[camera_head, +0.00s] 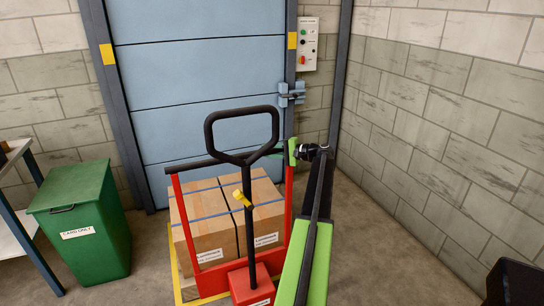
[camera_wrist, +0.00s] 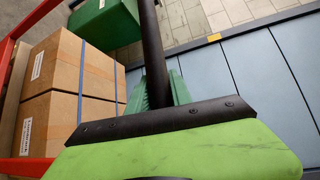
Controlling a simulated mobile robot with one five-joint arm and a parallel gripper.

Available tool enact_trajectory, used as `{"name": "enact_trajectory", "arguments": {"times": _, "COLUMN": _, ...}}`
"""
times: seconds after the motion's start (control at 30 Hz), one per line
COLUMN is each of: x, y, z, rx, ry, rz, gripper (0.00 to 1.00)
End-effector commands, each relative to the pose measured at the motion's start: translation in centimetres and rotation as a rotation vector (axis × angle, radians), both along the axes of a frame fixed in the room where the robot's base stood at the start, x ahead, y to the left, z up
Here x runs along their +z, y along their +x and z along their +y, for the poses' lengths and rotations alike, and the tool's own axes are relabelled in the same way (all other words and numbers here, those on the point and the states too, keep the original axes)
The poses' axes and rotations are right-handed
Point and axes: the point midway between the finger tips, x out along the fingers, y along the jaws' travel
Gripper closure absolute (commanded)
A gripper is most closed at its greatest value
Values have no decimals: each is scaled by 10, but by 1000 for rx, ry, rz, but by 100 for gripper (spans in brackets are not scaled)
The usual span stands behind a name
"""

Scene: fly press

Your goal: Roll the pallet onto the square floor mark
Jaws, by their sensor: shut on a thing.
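A red-framed pallet truck (camera_head: 177,215) with a black loop handle (camera_head: 211,135) and a black cross bar (camera_head: 188,166) stands before the blue door. Strapped cardboard boxes (camera_head: 205,215) ride on it; they also show at the left in the wrist view (camera_wrist: 85,85). My gripper (camera_head: 293,151) is at the right end of the cross bar. In the wrist view its green jaws (camera_wrist: 160,92) are shut on a black bar (camera_wrist: 152,45). A yellow edge (camera_head: 178,283) shows at the boxes' foot; I cannot tell whether it is the floor mark. The pallet itself is mostly hidden.
A green bin (camera_head: 85,225) stands left of the truck, beside a bench (camera_head: 25,225). The blue shutter door (camera_head: 200,90) is behind, with a control box (camera_head: 307,45) and a latch (camera_head: 290,94). A block wall (camera_head: 450,130) bounds the right; some floor (camera_head: 390,265) there is clear.

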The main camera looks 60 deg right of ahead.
Motion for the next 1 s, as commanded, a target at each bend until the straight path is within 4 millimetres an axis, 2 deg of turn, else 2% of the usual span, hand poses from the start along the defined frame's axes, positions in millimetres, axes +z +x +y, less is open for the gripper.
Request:
{"name": "enact_trajectory", "arguments": {"times": 0.03, "x": 7, "y": 22, "z": -15, "rx": -4, "ry": 3, "rz": -20, "gripper": 100}}
{"name": "enact_trajectory", "arguments": {"times": 0.17, "x": 8, "y": 39, "z": -27, "rx": -5, "ry": 4, "rz": -21, "gripper": 100}}
{"name": "enact_trajectory", "arguments": {"times": 0.47, "x": 4, "y": 35, "z": -24, "rx": -1, "ry": 3, "rz": -10, "gripper": 100}}
{"name": "enact_trajectory", "arguments": {"times": 0.5, "x": 3, "y": 34, "z": -24, "rx": -1, "ry": 3, "rz": -10, "gripper": 71}}
{"name": "enact_trajectory", "arguments": {"times": 0.63, "x": 3, "y": 34, "z": -24, "rx": -3, "ry": 3, "rz": -10, "gripper": 54}}
{"name": "enact_trajectory", "arguments": {"times": 1.0, "x": 6, "y": 30, "z": -26, "rx": -6, "ry": 3, "rz": -14, "gripper": 53}}
